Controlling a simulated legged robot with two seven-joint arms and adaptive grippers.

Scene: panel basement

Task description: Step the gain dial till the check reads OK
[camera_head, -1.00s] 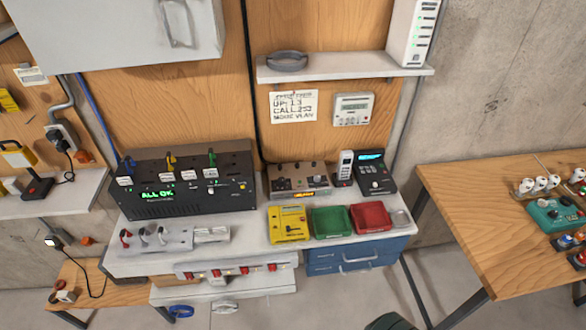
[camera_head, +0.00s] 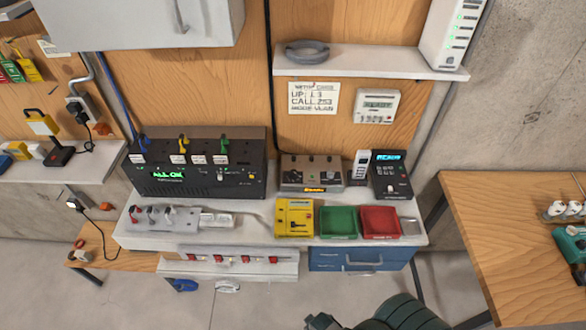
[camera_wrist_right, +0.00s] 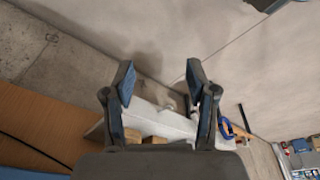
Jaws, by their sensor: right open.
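A grey-brown box (camera_head: 311,173) with small knobs on top and an orange lit display stands at the back of the bench; its display text is too small to read. I cannot tell which knob is the gain dial. A black unit (camera_head: 200,168) to its left shows green text that looks like "ALL OK". A black handset unit (camera_head: 391,174) with a blue lit screen stands to its right. My right gripper (camera_wrist_right: 160,82) is open and empty in the wrist view, with its fingers spread, away from the devices. My left gripper is in neither view.
A yellow meter (camera_head: 295,218), a green tray (camera_head: 338,222) and a red tray (camera_head: 380,222) line the bench front. A white shelf (camera_head: 370,62) hangs above. A wooden table (camera_head: 510,230) stands at the right.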

